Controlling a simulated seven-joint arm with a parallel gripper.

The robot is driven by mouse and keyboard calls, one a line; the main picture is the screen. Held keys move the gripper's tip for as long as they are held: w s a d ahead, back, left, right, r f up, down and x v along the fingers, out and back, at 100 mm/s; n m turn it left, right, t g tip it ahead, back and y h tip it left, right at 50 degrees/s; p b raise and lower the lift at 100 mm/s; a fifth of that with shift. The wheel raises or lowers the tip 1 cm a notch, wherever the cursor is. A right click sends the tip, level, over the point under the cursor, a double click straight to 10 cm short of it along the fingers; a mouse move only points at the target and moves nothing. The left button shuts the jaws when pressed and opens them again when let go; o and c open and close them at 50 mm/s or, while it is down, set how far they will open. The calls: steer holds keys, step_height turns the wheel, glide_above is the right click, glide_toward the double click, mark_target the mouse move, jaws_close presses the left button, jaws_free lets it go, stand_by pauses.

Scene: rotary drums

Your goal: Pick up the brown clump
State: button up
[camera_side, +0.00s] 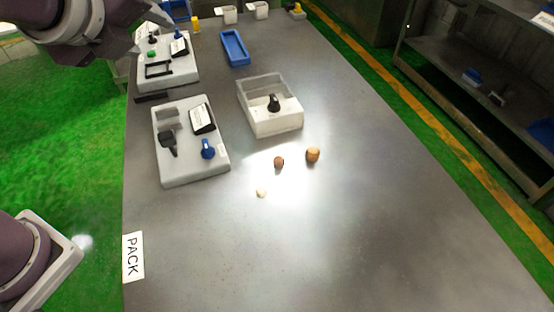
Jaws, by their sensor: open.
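Two small brown lumps lie on the grey table near its middle, in a bright patch of light. The smaller, darker brown clump (279,162) is on the left. A slightly larger orange-brown lump (312,155) is just to its right, apart from it. I cannot tell for sure which one the task names. My gripper (152,28) is at the top left, over the table's left edge. It is far from both lumps and holds nothing that I can see. The top of it is cut off by the frame.
A small pale piece (261,193) lies near the lumps. A white open box (272,122) with a black knob stands behind them. A grey panel with switches (190,168) is to the left. A blue tray (235,48) is farther back. The table's front and right are clear.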

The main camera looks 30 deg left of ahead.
mark_target(276, 164)
steer(key=w+d+f+m+t+h, duration=0.2)
steer(key=w+d+m+t+h, duration=0.15)
steer(key=d+m, duration=1)
steer(key=shift+n+h, duration=0.35)
steer(key=shift+n, duration=0.5)
steer(key=f, duration=2.8)
steer(key=shift+w+d, duration=0.2)
steer(key=shift+d, duration=0.2)
steer(key=x, duration=0.7)
steer(key=shift+w+d+f, duration=0.15)
steer(key=shift+w+d, duration=0.05)
steer(key=shift+d, duration=0.2)
jaws_close()
